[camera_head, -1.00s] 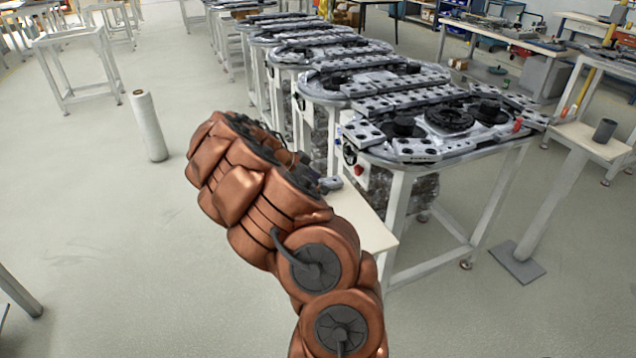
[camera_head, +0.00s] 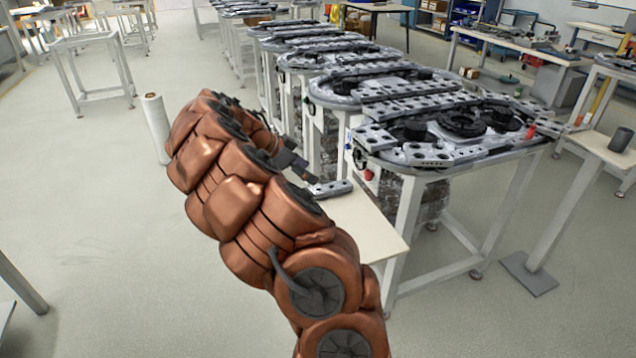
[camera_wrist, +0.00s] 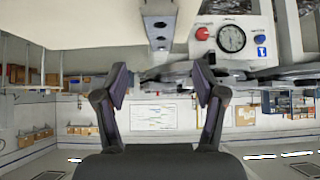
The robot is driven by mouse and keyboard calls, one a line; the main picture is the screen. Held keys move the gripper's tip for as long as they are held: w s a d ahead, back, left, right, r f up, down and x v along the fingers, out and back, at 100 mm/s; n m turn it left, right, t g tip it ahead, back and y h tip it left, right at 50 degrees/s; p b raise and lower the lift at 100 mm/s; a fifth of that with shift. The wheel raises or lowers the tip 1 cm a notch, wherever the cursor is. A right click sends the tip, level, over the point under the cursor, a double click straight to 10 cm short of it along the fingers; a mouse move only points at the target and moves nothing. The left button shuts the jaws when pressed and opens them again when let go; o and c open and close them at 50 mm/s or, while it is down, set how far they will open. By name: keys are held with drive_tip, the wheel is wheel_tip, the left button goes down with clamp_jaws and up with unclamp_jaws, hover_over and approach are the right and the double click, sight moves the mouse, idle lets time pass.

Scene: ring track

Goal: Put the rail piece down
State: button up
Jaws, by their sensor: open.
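The rail piece (camera_head: 331,188) is a short grey bar lying on the cream side shelf (camera_head: 368,225) beside the nearest track table. In the wrist view the rail piece (camera_wrist: 159,24), with dark holes along it, lies on the shelf (camera_wrist: 85,22) at the top of the picture. My gripper (camera_head: 303,170) is just left of the rail piece and partly hidden by my copper arm. In the wrist view my gripper (camera_wrist: 160,82) has its fingers wide apart, with nothing between them. The rail piece is beyond the fingertips, clear of them.
The ring track table (camera_head: 440,155) stands right of the shelf, with more in a row behind. A gauge (camera_wrist: 232,38) and red button (camera_wrist: 202,33) are close beside the shelf. A white roll (camera_head: 156,128) stands on the floor at left. Open floor lies left of my arm.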

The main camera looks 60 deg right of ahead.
drive_tip(key=s+a+r+n+t+y, duration=0.1)
drive_tip(key=s+a+r+n, duration=0.2)
drive_tip(key=a, duration=0.3)
drive_tip(key=s+a+r+n+y, duration=0.1)
drive_tip(key=s+a+r+n, duration=0.15)
drive_tip(key=a, duration=0.45)
drive_tip(key=s+a+r+n+t, duration=0.1)
drive_tip(key=s+a+r+n, duration=0.15)
drive_tip(key=a, duration=0.35)
drive_tip(key=s+a+f+n+y, duration=0.1)
drive_tip(key=s+a+f+n, duration=0.2)
drive_tip(key=s+a+n, duration=0.2)
drive_tip(key=s+a+f+n+y, duration=0.2)
drive_tip(key=s+a+n, duration=0.3)
drive_tip(key=a, duration=0.6)
drive_tip(key=s+a+f+n+t+y, duration=0.1)
drive_tip(key=s+a+f+n+y, duration=0.1)
drive_tip(key=s+a+n, duration=0.3)
drive_tip(key=a+f+n, duration=0.1)
drive_tip(key=a, duration=0.2)
drive_tip(key=shift+s+a+f+n, duration=0.3)
drive_tip(key=shift+a+n, duration=0.05)
drive_tip(key=shift+n, duration=0.05)
wheel_tip(320, 180, up, 6)
drive_tip(key=p, duration=0.5)
drive_tip(key=shift+f, duration=0.2)
